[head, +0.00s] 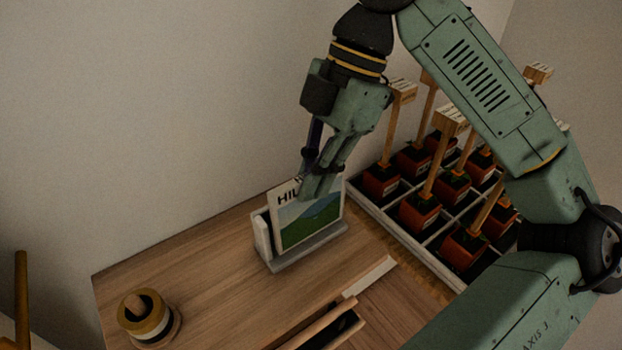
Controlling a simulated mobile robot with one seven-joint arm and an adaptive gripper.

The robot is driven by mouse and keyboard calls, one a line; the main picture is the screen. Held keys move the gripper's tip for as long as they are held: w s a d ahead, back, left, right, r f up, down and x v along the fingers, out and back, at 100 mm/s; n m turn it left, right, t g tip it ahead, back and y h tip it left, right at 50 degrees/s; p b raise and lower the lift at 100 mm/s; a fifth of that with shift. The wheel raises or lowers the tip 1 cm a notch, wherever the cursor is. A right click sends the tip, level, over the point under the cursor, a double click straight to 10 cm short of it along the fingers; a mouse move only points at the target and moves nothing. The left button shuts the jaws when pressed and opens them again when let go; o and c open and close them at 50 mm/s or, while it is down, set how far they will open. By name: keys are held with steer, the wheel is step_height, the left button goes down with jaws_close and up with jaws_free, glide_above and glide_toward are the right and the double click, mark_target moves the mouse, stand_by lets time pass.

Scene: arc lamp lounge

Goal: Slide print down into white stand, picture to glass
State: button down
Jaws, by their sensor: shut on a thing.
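The print (308,222) shows a picture of green hills and blue sky with large dark letters at its top, partly hidden by my gripper. It stands nearly upright at the white stand, its picture side facing the camera. The stand shows a white upright part (262,236) at the left, behind the print, and a grey base (307,247) below it. The print's lower edge is close to the base; I cannot tell whether it touches. The glass is hard to make out. My gripper (312,188) points down and is shut on the print's top edge.
The stand is on a wooden table (205,260). A round wood-and-black container (146,314) is at the front left. A divided tray (400,232) of orange pots with wooden markers stands right. An open slot or drawer (335,330) is in front. Table left of the stand is clear.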

steer(key=shift+w+a+f, duration=0.1)
steer(key=shift+w+f, duration=0.05)
steer(key=shift+f, duration=0.75)
steer(key=c, duration=1.7)
jaws_free()
steer(key=shift+v, duration=3.75)
